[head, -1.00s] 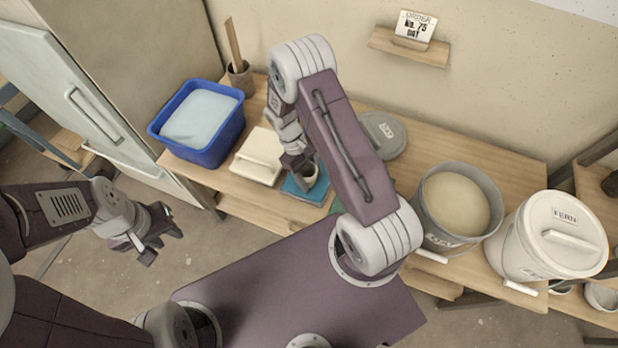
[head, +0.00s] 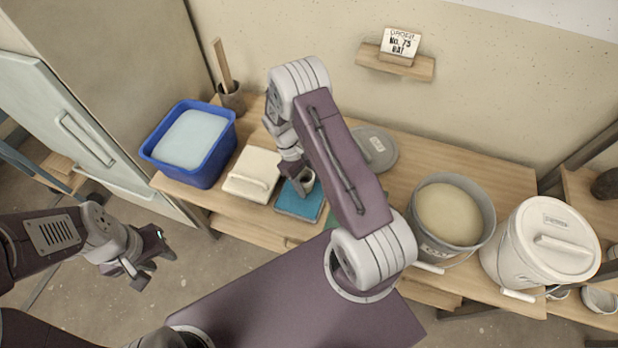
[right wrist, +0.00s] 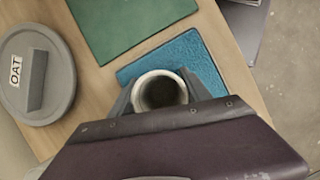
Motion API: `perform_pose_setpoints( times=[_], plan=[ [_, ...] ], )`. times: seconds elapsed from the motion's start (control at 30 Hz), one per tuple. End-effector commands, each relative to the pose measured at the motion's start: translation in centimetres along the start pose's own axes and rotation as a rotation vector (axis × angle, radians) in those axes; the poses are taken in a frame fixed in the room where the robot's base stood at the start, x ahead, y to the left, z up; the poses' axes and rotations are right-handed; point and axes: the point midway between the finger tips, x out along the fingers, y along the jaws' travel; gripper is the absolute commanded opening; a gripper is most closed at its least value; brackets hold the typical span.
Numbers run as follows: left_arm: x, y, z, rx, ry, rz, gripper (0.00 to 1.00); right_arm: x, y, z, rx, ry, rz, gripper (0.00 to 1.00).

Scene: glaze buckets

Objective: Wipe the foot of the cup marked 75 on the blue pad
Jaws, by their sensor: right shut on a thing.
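The cup (right wrist: 159,91) is pale with a dark inside, and my right gripper (right wrist: 155,98) is shut on it in the right wrist view. The cup stands upright over the blue pad (right wrist: 187,60); I cannot tell if its foot touches the pad. In the head view the cup (head: 307,181) is partly hidden by my right gripper (head: 298,184), above the back of the blue pad (head: 298,206). No number shows on the cup. My left gripper (head: 142,266) is open and empty, over the floor at the left.
A cream lidded box (head: 250,175) and a blue basin (head: 190,145) stand left of the pad. A green mat (right wrist: 125,22) lies beside it. A grey OAT lid (head: 376,150), an open bucket (head: 450,215) and a white lidded bucket (head: 540,245) are right. The order card (head: 400,45) reads No. 75 OAT.

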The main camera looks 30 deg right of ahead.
Motion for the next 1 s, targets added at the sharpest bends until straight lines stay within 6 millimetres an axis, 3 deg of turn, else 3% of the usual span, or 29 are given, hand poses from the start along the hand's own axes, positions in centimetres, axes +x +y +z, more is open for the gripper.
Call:
perform_pose_setpoints(
  times=[0.5, 0.87, 1.0],
  plan=[
    [-1.6, 0.0, -0.2, 0.000, 0.000, 0.000, 0.33, 0.5, -4.7, 1.3, -0.002, 0.000, 0.001, 0.07],
    [-1.7, 0.0, -0.2, 0.000, 0.000, 0.000, 0.33, 0.6, -5.0, 1.3, 0.000, 0.001, 0.000, 0.07],
    [-2.7, 0.1, -0.3, 0.000, 0.000, 0.000, 0.33, -0.5, -4.9, 1.8, 0.000, 0.001, 0.000, 0.07]
  ],
)
